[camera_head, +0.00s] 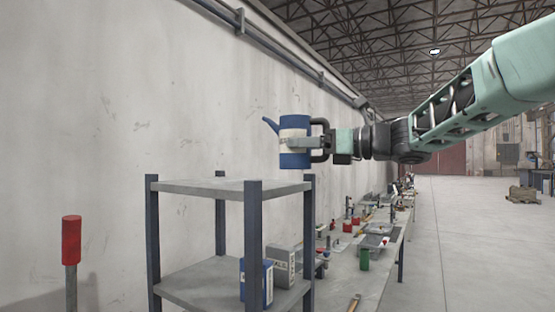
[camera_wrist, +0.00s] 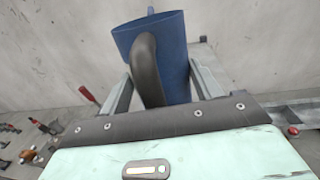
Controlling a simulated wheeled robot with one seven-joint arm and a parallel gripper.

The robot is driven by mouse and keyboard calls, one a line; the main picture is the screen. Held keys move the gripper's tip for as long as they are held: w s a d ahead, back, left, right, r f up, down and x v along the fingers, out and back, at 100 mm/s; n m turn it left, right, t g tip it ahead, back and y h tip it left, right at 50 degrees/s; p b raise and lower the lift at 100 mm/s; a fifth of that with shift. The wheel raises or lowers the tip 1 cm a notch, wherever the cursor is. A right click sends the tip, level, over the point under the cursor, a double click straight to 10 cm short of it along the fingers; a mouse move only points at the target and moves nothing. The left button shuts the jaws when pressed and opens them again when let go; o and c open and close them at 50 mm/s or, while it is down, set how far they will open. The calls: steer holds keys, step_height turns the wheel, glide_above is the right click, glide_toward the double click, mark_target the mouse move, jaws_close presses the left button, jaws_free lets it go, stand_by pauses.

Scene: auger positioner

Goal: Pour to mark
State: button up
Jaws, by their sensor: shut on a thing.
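A blue pouring can with a pale band (camera_head: 294,150) has a spout pointing up to the left and a dark handle on its right. My gripper (camera_head: 299,143) is shut on the can and holds it upright in the air, just above the grey top shelf of a stand (camera_head: 205,188). In the wrist view the blue can (camera_wrist: 175,60) sits between the two fingers of my gripper (camera_wrist: 160,90), with its dark curved handle toward the camera. The inside of the can and any liquid are hidden. No marked vessel can be made out.
A blue container (camera_head: 257,283) and a grey box (camera_head: 284,266) are on or behind the lower shelf. A red-topped post (camera_head: 71,240) stands at the left.

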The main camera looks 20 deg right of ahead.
mark_target(324, 153)
steer(key=b+v, duration=0.1)
steer(key=v, duration=0.2)
steer(key=shift+s+d, duration=0.25)
steer(key=shift+s, duration=0.05)
steer(key=shift+s+d+r, duration=0.1)
steer(key=shift+s+d, duration=0.15)
steer(key=shift+s, duration=0.05)
